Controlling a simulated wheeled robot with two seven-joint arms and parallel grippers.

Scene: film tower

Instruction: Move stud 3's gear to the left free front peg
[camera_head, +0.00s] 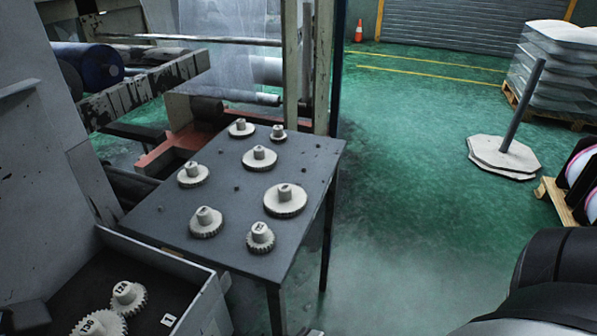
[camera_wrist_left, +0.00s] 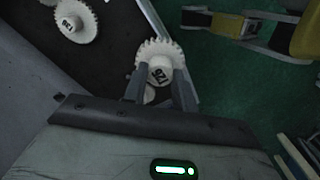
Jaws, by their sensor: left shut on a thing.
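In the left wrist view my left gripper (camera_wrist_left: 160,80) is shut on a white toothed gear (camera_wrist_left: 146,50) with a dark number on its hub; I cannot read it surely. I cannot tell which stud is number 3. My right gripper is not in view.
A grey-walled tray (camera_head: 160,253) at lower left holds a gear marked 12A (camera_head: 127,296), a larger gear (camera_head: 101,325) and a label 1 (camera_head: 168,320). A machine frame with rollers (camera_head: 88,66) stands behind the table. Green floor at the table's right is clear.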

